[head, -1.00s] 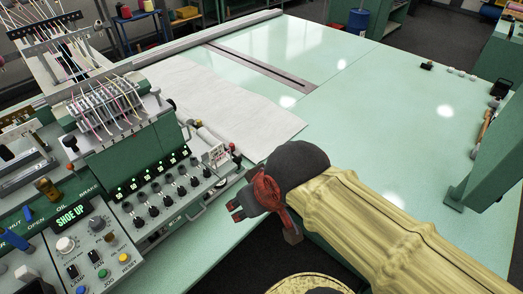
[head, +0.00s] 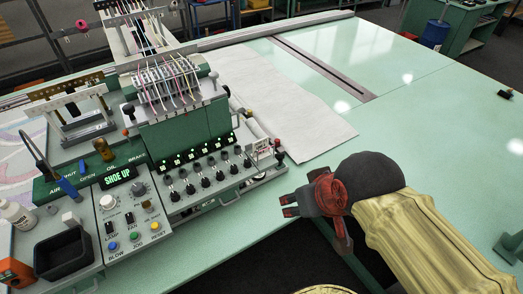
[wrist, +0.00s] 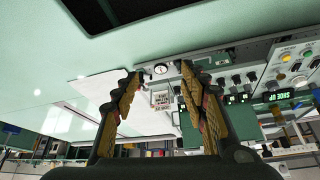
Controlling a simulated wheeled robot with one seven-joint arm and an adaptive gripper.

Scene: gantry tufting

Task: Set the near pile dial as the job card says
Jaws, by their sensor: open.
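The green machine head (head: 185,133) carries a row of black knobs (head: 205,182) with lit green indicators above them. I cannot tell which is the near pile dial; no dial label is legible. A small white card with red print (head: 263,149), possibly the job card, stands at the right end of that row; its text is too small to read. It also shows in the wrist view (wrist: 161,99). My gripper (head: 287,205) is open and empty, right of the knobs and apart from them.
A control box (head: 125,232) with knobs, switches and coloured buttons stands left of the knobs, below a "SHOE UP" display (head: 117,175). A black tray (head: 63,254) is at the lower left. White cloth (head: 285,110) lies behind. The green table (head: 440,150) is largely clear at right.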

